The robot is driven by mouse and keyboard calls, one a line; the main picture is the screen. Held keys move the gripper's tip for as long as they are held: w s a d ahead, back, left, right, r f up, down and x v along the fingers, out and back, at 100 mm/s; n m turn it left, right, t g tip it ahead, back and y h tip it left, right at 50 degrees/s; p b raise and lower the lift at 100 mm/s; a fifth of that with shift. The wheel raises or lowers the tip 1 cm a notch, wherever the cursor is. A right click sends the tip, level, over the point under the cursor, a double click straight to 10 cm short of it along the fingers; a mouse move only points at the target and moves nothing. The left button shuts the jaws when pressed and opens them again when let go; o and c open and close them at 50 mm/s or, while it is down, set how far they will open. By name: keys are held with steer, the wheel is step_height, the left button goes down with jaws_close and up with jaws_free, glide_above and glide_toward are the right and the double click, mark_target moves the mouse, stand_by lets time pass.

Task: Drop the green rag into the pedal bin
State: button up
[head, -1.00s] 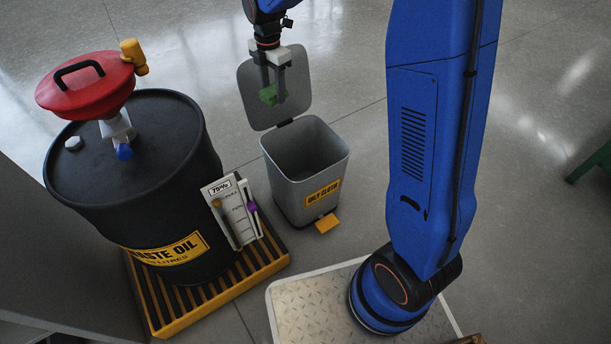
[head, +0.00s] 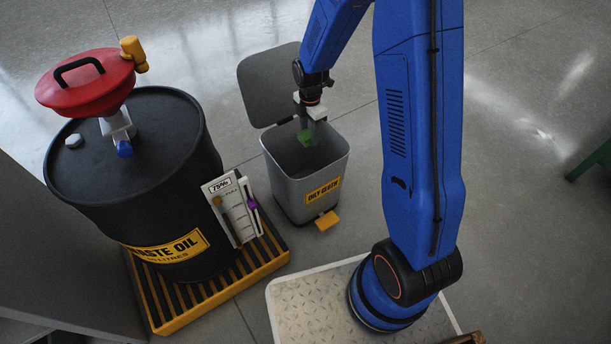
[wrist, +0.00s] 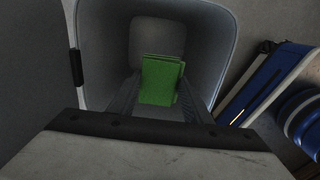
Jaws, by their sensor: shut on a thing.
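The green rag (head: 305,137) is held in my gripper (head: 304,128), over the mouth of the pedal bin. The pedal bin (head: 309,199) is grey with a yellow "OILY CLOTH" label and a yellow pedal. Its lid (head: 268,84) stands open at the back. In the wrist view the folded green rag (wrist: 161,80) sits between the fingers of my gripper (wrist: 160,95), with the bin's walls (wrist: 216,40) around it and the bin floor behind. I cannot tell exactly how deep the rag is relative to the rim.
A black waste oil drum (head: 150,140) with a red funnel (head: 85,82) stands left of the bin on a yellow-edged slatted pallet (head: 210,285). A gauge board (head: 232,210) is between drum and bin. Floor behind and right of the bin is clear.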

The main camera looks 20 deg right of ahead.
steer(key=shift+f, duration=1.3)
steer(key=o, duration=1.1)
steer(key=shift+c, duration=0.2)
step_height(320, 180, up, 17)
steer(key=shift+r, duration=0.2)
